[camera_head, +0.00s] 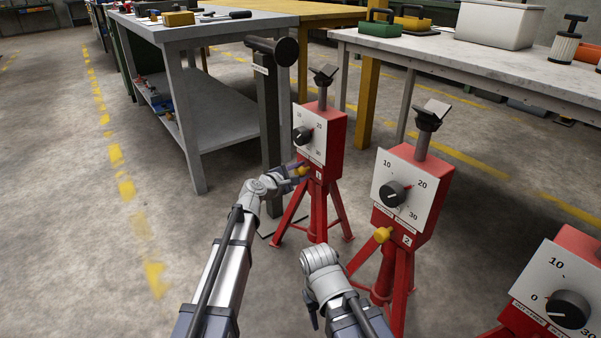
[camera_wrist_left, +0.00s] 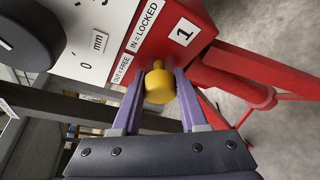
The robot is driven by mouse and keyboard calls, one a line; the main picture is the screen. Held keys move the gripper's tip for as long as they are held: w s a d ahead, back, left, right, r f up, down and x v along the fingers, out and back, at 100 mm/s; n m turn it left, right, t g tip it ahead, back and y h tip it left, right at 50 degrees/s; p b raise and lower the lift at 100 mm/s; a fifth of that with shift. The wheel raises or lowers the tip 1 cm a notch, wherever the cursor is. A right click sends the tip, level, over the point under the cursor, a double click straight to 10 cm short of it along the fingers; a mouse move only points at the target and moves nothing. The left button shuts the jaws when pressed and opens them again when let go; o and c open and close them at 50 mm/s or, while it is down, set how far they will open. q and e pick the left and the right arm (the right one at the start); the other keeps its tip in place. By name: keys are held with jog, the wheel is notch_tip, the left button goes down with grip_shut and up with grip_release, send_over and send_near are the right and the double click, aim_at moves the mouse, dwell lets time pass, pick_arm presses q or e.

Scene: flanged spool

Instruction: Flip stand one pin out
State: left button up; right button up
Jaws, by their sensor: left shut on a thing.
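Stand one (camera_head: 321,135) is a red tripod jack with a white dial plate and a black knob. Its yellow pin (camera_wrist_left: 158,88) projects from the red body beside a label reading out = free, in = locked, and a plate marked 1 (camera_wrist_left: 184,31). My left gripper (camera_head: 301,171) is at this pin, and its two purple fingers are shut on the pin's head in the left wrist view (camera_wrist_left: 158,78). How far the pin is in or out is hard to tell. My right arm's wrist (camera_head: 322,268) is low in the middle of the head view, its fingers mostly hidden.
Stand two (camera_head: 424,170), with its yellow pin (camera_head: 382,235), stands to the right. A third red stand (camera_head: 560,290) is at the lower right. A dark post (camera_head: 268,115) is just left of stand one. Workbenches (camera_head: 225,130) stand behind. The floor at left is clear.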

pick_arm(q)
grip_shut()
dwell(0.9)
